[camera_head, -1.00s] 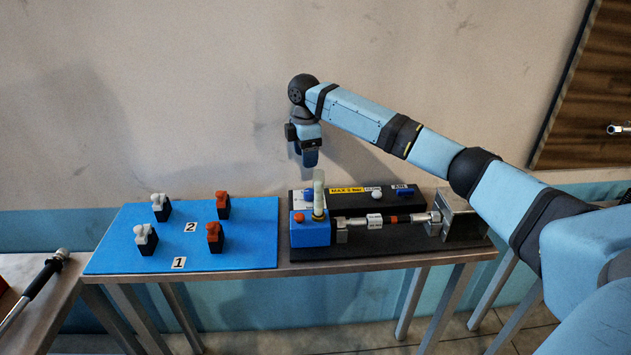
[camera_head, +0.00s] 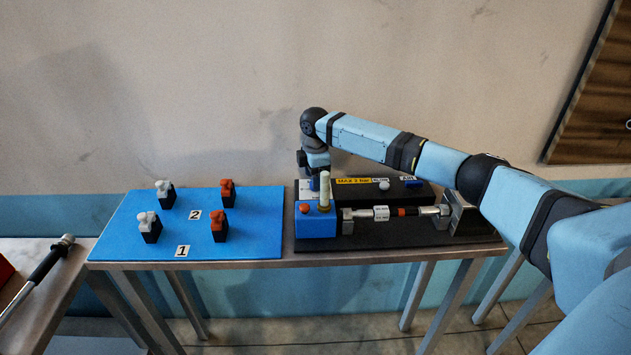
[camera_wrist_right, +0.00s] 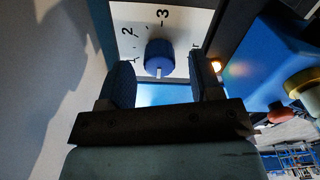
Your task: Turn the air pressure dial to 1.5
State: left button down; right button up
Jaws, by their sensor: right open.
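The air pressure dial (camera_wrist_right: 159,53) is a blue round knob on a white scale plate (camera_wrist_right: 182,18) with the figures 2 and 3 readable. Its white mark points down in the wrist view, towards my gripper's base and away from those figures. My right gripper (camera_wrist_right: 159,66) is open, with one finger on each side of the knob in the picture; I cannot tell whether the fingers touch it. In the head view my right gripper (camera_head: 317,180) is low over the left end of the black panel (camera_head: 410,191), and the knob is hidden there. My left gripper is not in view.
A blue block (camera_head: 316,229) with a red button and a pale upright post (camera_head: 325,188) stands just in front of my right gripper. A blue board (camera_head: 215,244) with white and red clamps lies to the left. The wall is close behind.

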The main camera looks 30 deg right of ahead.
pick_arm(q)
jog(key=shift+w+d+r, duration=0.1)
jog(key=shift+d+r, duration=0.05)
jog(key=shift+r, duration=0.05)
pick_arm(e)
jog(key=shift+f, duration=0.85)
jog(key=shift+c, duration=0.4)
